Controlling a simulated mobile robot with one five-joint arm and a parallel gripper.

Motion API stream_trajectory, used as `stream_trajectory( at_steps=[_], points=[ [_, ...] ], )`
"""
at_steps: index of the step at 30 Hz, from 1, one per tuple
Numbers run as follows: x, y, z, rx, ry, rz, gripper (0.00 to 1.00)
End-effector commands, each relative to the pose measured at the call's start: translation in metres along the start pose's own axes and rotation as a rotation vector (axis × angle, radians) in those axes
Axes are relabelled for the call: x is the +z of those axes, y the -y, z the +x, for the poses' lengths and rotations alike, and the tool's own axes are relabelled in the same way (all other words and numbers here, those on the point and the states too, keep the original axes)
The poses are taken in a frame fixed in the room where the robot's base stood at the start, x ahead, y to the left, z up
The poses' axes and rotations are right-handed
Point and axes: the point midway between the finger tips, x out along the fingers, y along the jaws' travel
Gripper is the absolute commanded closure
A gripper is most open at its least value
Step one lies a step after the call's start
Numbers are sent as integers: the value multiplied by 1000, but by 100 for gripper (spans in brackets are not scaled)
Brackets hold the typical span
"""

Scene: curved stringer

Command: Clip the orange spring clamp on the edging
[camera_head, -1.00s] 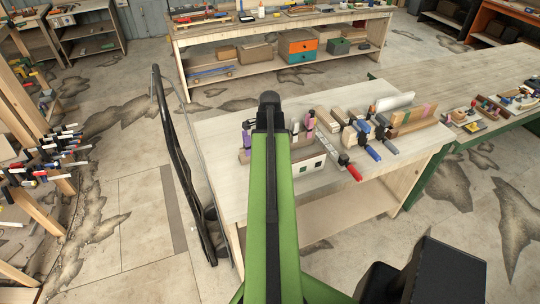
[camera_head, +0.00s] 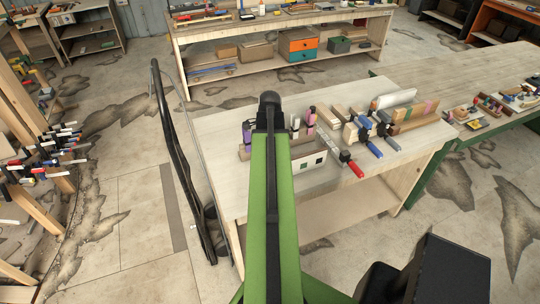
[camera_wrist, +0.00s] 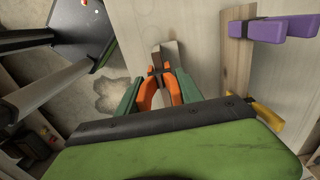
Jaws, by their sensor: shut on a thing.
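My gripper (camera_wrist: 158,94) has green fingers shut on the orange spring clamp (camera_wrist: 146,97) in the wrist view. The clamp's handles lie between my fingers, and its jaws point away from me. A short pale piece (camera_wrist: 170,48) shows at the jaw tips; I cannot tell whether the jaws grip it. A long wooden strip (camera_wrist: 235,70), perhaps the edging, runs to the right with a purple clamp (camera_wrist: 272,28) across it. In the head view my arm hides the gripper and the orange clamp; purple clamps (camera_head: 247,131) show just left of the arm.
The workbench (camera_head: 218,122) carries wooden pieces, a red-handled bar clamp (camera_head: 355,169) and blue-handled clamps (camera_head: 373,149) right of my arm. A black curved rail (camera_head: 181,155) stands along its left side.

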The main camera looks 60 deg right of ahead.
Motion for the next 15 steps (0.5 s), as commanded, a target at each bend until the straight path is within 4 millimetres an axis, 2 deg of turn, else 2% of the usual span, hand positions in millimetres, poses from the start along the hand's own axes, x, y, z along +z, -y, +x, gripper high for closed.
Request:
stream_trajectory(
  at_steps=[7, 15],
  points=[
    [-1, 0, 11, 0, 0, 1, 100],
    [-1, 0, 11, 0, 0, 1, 100]
  ],
)
